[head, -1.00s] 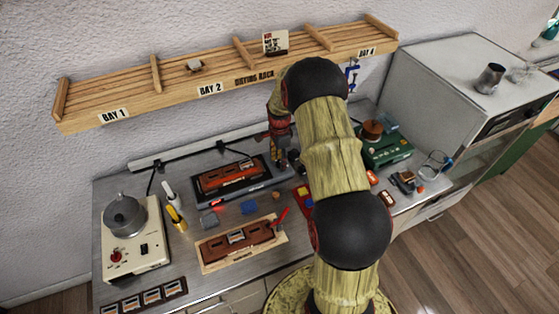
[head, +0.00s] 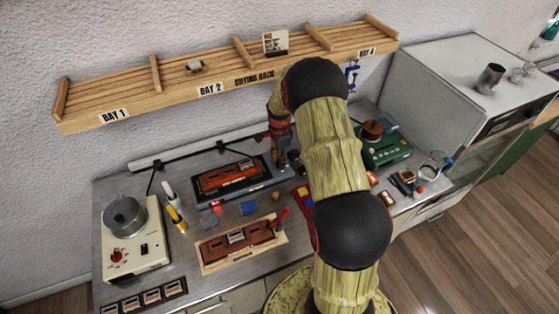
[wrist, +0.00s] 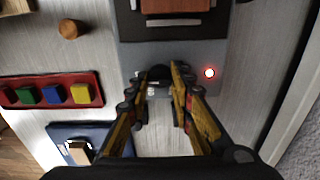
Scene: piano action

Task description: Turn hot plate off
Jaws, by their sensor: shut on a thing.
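The hot plate (head: 238,195) lies near the back of the bench in the head view, with a dark top carrying a reddish-brown part. Its grey control panel (wrist: 199,50) shows in the wrist view. A black knob (wrist: 158,72) sits on that panel, with a lit red lamp (wrist: 209,73) to its right. My gripper (wrist: 159,75) is shut on the knob, one finger on each side. The fingers partly hide the knob, so its setting cannot be read. In the head view my arm covers part of the bench beside the panel.
A cream unit with a metal pot (head: 125,215) stands at the left. A wooden tray (head: 240,243) lies in front of the hot plate. A red block holder (wrist: 52,91) is left of the fingers in the wrist view. The drying rack (head: 130,110) hangs above the bench.

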